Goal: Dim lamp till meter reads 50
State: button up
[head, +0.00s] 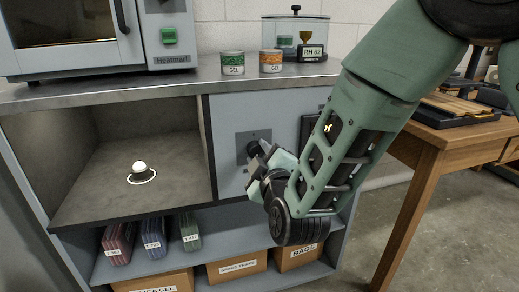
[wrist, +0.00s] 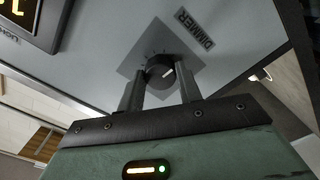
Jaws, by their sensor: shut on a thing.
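The lamp (head: 139,167) is a small glowing white bulb on a round base inside the open cabinet compartment. The dimmer (wrist: 160,70) is a dark round knob with a white pointer line, on a square grey plate on the cabinet front. My gripper (wrist: 160,85) is shut on the knob, one finger on each side. In the head view, my gripper (head: 262,158) partly covers the knob. The light meter (wrist: 30,20) shows orange digits, cut off by the wrist picture's edge. In the head view the meter (head: 312,130) is mostly behind my arm; its reading cannot be told.
The metal worktop (head: 190,84) carries an oven-like unit (head: 75,35), two tins (head: 233,63) and a glass case (head: 296,35). Folders (head: 154,237) and boxes (head: 237,266) fill the lower shelves. A wooden table (head: 440,130) stands at the right.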

jog(key=n+p, duration=0.1)
jog(key=n, duration=0.1)
jog(key=n+p, duration=0.2)
jog(key=shift+r+n, duration=0.2)
jog(key=shift+n, duration=0.1)
jog(key=n+p, duration=0.5)
jog(key=shift+n, duration=0.3)
jog(key=n+p, duration=0.4)
jog(key=shift+s+r+n+p, duration=0.1)
jog(key=shift+n+p, duration=0.2)
jog(key=shift+p, duration=0.05)
jog(key=n+p, duration=0.3)
jog(key=n, duration=0.1)
jog(key=shift+n+p, duration=0.3)
jog(key=shift+n, duration=0.1)
jog(key=shift+f, duration=0.2)
jog(key=o, duration=1)
